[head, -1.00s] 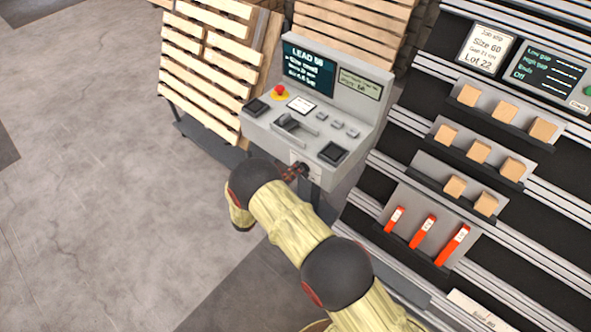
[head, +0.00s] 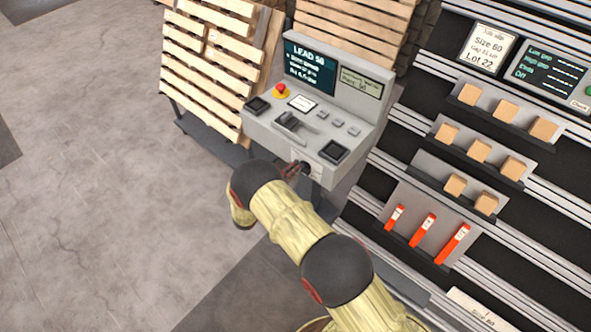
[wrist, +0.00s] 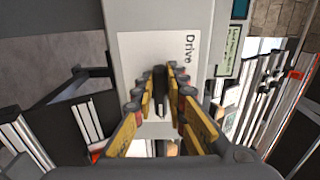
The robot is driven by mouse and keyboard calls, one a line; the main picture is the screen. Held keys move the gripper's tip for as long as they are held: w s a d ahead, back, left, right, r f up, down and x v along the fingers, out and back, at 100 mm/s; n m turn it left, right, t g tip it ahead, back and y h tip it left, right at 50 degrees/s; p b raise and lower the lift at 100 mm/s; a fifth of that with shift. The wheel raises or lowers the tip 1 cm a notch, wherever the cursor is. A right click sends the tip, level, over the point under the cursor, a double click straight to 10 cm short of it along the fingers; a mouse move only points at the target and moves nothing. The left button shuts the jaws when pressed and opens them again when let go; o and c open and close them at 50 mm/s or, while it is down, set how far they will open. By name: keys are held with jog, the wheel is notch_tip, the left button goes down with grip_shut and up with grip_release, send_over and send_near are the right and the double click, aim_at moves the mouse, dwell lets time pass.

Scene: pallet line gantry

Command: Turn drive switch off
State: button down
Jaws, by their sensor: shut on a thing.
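The drive switch (wrist: 160,80) is a dark knob on a white plate (wrist: 134,52) marked "Drive", on the front face of the grey control console (head: 262,130). My gripper (wrist: 165,76) is shut on the switch, with its yellow-sided fingers on both sides of it in the wrist view. In the head view my gripper (head: 296,170) is at the console's lower front edge, and my arm hides part of that area. The fingers cover much of the knob, so its exact turn is hard to read.
The console top carries a red stop button (head: 281,90), a lit screen (head: 310,68) and a lever (head: 290,122). Wooden pallets (head: 212,65) stand behind it. A rack at right holds wooden blocks (head: 478,150) and red-orange gauges (head: 422,230). The floor at left is clear.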

jog(key=c, duration=1.8)
grip_release()
jog(key=shift+a, duration=0.1)
jog(key=v, duration=1.2)
